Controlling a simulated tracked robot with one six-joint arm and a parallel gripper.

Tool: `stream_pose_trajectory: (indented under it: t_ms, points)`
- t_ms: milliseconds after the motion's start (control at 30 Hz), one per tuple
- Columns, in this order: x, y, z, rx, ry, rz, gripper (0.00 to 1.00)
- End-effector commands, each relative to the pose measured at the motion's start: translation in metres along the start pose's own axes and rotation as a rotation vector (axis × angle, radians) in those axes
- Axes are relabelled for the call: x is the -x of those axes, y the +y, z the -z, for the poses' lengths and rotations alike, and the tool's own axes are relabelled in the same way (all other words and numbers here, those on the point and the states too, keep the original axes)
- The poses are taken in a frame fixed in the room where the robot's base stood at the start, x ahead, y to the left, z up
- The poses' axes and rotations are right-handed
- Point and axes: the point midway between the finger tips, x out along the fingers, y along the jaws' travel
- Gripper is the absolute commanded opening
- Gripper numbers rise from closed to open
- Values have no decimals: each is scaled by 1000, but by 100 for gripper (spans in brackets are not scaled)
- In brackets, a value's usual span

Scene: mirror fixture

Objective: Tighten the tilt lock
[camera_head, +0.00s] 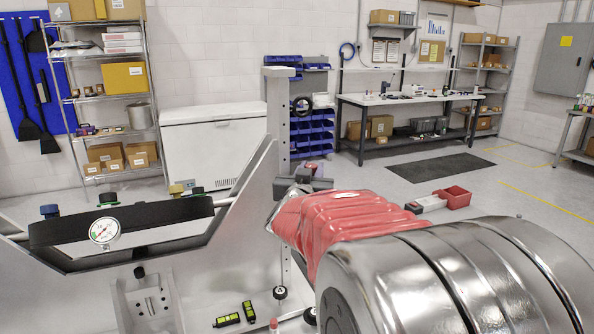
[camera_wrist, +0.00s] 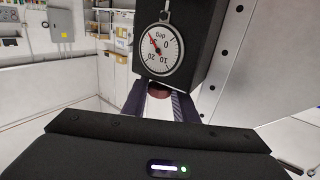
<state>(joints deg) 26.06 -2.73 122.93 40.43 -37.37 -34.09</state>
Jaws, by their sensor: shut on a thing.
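The mirror fixture (camera_head: 225,235) is a pale frame with a sloping side plate and a black crossbar. A round gauge (camera_head: 104,231) sits on the crossbar. My gripper (camera_wrist: 160,100) is shut on a dark red knob (camera_wrist: 160,90) just below that gauge, a finger on each side. In the head view, my gripper (camera_head: 309,185) is beyond the side plate, partly hidden by my red arm. Which knob is the tilt lock is not labelled in these frames.
Two yellow-green levels (camera_head: 227,320) lie low, near a black knob (camera_head: 280,292). A perforated post stands behind my gripper. Shelves and a workbench line the walls.

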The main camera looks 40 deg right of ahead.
Motion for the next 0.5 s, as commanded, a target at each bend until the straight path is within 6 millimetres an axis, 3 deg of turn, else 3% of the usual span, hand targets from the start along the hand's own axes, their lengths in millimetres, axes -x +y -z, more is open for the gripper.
stream_pose_trajectory:
  t_ms: [500]
  points:
    - [0, -2, -1, 1, -2, -172, 4]
